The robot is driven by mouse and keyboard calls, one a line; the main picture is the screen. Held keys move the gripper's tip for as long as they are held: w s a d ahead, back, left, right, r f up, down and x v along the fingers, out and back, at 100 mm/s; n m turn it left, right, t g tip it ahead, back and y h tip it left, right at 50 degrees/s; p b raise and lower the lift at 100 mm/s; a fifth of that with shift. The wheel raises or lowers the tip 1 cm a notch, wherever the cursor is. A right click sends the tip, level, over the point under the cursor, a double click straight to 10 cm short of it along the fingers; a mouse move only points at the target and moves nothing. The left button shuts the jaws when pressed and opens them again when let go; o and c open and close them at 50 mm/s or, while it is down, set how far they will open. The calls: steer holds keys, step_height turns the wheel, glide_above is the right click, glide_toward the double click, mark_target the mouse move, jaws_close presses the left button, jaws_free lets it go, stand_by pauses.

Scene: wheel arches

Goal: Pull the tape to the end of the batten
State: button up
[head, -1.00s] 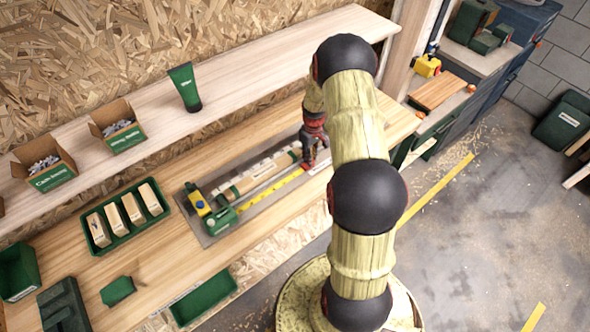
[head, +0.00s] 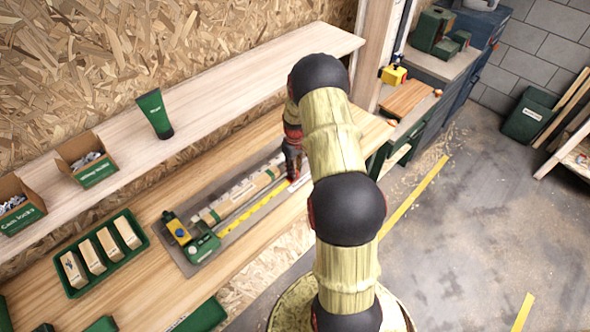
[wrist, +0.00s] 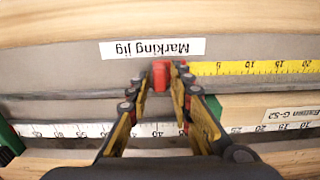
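The yellow tape (head: 250,212) runs out of a green tape case (head: 203,248) along the jig, beside the wooden batten (head: 224,206). In the wrist view the tape (wrist: 250,68) lies flat at right, and the batten (wrist: 235,108), with a paper label, lies parallel to it. My gripper (wrist: 160,78) has its fingertips closed around a small red tab (wrist: 161,74) at the tape's free end. In the head view my gripper (head: 292,172) is down at the jig near the batten's right end. My right finger partly hides the batten's near end.
A "Marking jig" label (wrist: 152,48) and a white scale (wrist: 75,130) lie on the grey jig plate. A green tray of wooden blocks (head: 74,292) stands at left. Boxes (head: 90,172) and a green tube (head: 155,115) stand on the shelf behind.

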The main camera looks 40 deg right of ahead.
step_height(320, 180, up, 12)
stand_by(0.6)
stand_by(0.5)
steer(key=s+a+r+t+b, duration=0.2)
steer(key=s+a+r+b, duration=0.2)
steer(key=s+a, duration=0.3)
steer(key=s+a+r+t+b, duration=0.1)
steer(key=s+a+r+b, duration=0.4)
steer(key=a, duration=1.1)
steer(key=s+a+r+t+b, duration=0.2)
steer(key=s+a+r+b, duration=0.3)
steer(key=s+a, duration=0.5)
steer(key=shift+s+a+r+t, duration=0.15)
steer(key=shift+a+r+t, duration=0.25)
steer(key=shift+a, duration=0.65)
